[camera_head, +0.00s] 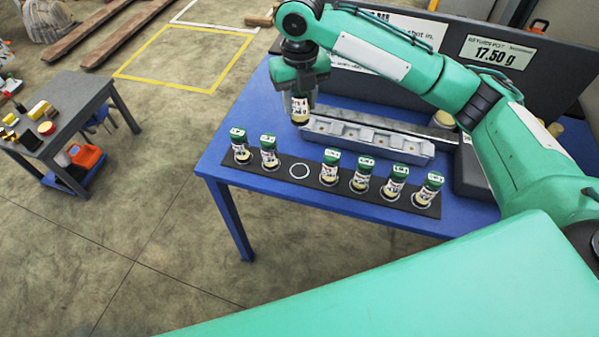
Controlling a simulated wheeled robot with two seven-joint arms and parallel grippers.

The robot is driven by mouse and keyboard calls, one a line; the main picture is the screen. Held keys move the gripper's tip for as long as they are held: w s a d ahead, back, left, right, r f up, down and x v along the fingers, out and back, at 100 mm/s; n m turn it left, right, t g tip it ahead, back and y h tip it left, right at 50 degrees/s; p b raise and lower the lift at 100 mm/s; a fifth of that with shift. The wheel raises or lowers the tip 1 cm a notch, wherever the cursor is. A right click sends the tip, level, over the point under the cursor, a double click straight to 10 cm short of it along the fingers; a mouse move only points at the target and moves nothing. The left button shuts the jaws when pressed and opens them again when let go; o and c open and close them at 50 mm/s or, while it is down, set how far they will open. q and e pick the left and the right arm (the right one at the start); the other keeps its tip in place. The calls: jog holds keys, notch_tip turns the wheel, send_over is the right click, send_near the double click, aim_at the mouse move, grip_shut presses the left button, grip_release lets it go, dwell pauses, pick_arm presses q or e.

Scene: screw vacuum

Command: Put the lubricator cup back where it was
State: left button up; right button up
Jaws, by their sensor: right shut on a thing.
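My right gripper (301,90) is shut on a lubricator cup (300,108), a small white-labelled cup with a pale yellow bottom. It hangs upright above the blue table, behind the black strip (284,179) and at the left end of the grey tray. The strip has a row of ringed spots. One white ring (299,171) is empty, third from the left. Similar green-capped cups stand on the other spots, such as the one to its left (269,151) and the one to its right (330,167). The held cup's top is hidden by the gripper. My left gripper is not in view.
A long grey tray (402,147) lies behind the strip. A scale with a display reading 17.50 g (490,53) and a dark panel stand at the back. The blue table's (221,150) left end is bare. A grey side table (75,92) stands far left.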

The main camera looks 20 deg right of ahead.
jog(key=shift+f, duration=0.15)
jog(key=shift+n, duration=0.3)
notch_tip(320, 180, down, 19)
jog(key=p, duration=0.2)
jog(key=shift+p, duration=0.35)
jog(key=shift+f, duration=0.35)
jog(key=shift+f, duration=0.15)
jog(key=o, duration=1)
jog(key=shift+o, duration=0.2)
notch_tip(320, 180, up, 12)
jog(key=b, duration=0.2)
jog(key=shift+r, duration=0.2)
